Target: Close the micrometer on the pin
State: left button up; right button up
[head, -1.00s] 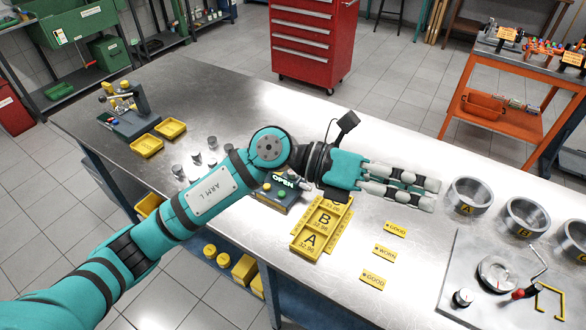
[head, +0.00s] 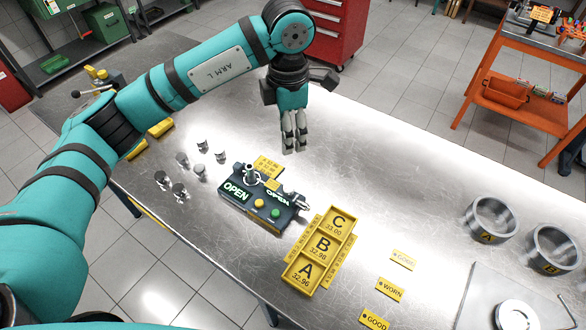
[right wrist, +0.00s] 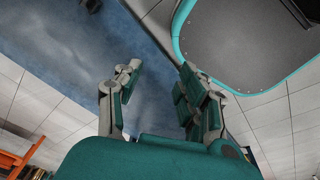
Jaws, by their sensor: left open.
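The micrometer (head: 252,176) sits on a dark base block with two lit OPEN displays and a yellow and a green button. Something small and metallic shows at its frame, but I cannot tell whether a pin is between its jaws. Several metal pins (head: 200,172) stand on the bench left of the block. My left gripper (head: 294,148) points down above the bench, behind and right of the micrometer, open and touching nothing I can see. My right gripper (right wrist: 160,78) shows only in the right wrist view, fingers apart and empty.
A yellow tray (head: 318,289) marked A, B and C stands right of the micrometer. Yellow GOOD and WORN tags (head: 389,289) and metal rings (head: 491,219) lie farther right. The bench (head: 390,170) behind the tags is clear. A red cabinet (head: 338,35) stands beyond.

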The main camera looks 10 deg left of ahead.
pick_arm(q)
jog(key=s+f+p, duration=0.1)
jog(key=s+f, duration=0.1)
pick_arm(e)
jog(key=s+r+g+p, duration=0.1)
jog(key=s+r, duration=0.1)
jog(key=s, duration=0.7)
pick_arm(q)
jog(key=p, duration=0.1)
send_near(289, 187)
jog(key=shift+s, duration=0.4)
jog(key=f, duration=0.1)
jog(key=f+p, duration=0.1)
jog(key=f, duration=0.3)
jog(key=shift+w+f+p, duration=0.2)
jog(key=shift+w+p, duration=0.05)
jog(key=shift+p, duration=0.1)
notch_tip(289, 187, down, 2)
jog(key=shift+s+f+p, duration=0.1)
jog(key=shift+f+p, duration=0.15)
jog(key=shift+p, duration=0.1)
jog(key=shift+f, duration=0.75)
grip_shut()
pick_arm(e)
jog(key=shift+t, duration=0.3)
jog(key=w+r, duration=0.1)
jog(key=w, duration=0.1)
jog(key=w+r, duration=0.2)
jog(key=shift+w+r, duration=0.1)
jog(key=shift+r, duration=0.2)
